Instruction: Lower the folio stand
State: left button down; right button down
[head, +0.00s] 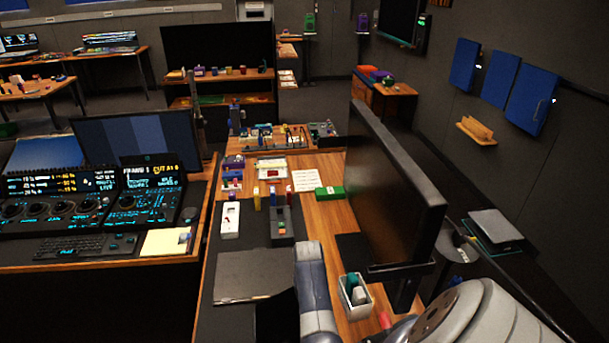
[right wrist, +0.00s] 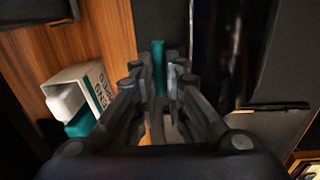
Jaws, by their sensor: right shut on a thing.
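A dark, flat folio-like panel (head: 258,276) lies at the front of the desk in the head view; I cannot tell for sure whether it is the folio stand. In the right wrist view my right gripper (right wrist: 160,78) is shut on a narrow teal piece (right wrist: 158,58), which stands out between the fingers against a dark surface. What the teal piece belongs to is hidden by the fingers. The right gripper cannot be made out in the head view. My left gripper is not in view.
A white box (head: 346,301) with teal and white items stands on the desk; it also shows left of the right gripper in the right wrist view (right wrist: 84,80). A large black monitor (head: 385,180) rises beside it. White and black control boxes stand farther back.

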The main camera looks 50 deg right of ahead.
jog(key=shift+s+d+f, duration=0.3)
jog(key=shift+d+f, duration=0.1)
jog(key=shift+f, duration=0.2)
jog(key=shift+s+d+f, duration=0.3)
jog(key=shift+d+f, duration=0.05)
jog(key=shift+f, duration=0.3)
jog(key=shift+s+d+f, duration=0.3)
jog(key=shift+d+f, duration=0.1)
jog(key=shift+f, duration=0.2)
jog(key=shift+d, duration=0.1)
jog(key=c, duration=1.8)
grip_release()
jog(key=shift+o, duration=0.8)
jog(key=shift+s, duration=0.15)
notch_tip(320, 180, up, 12)
jog(key=shift+w+a, duration=0.2)
jog(key=shift+a, duration=0.05)
jog(key=shift+a, duration=0.1)
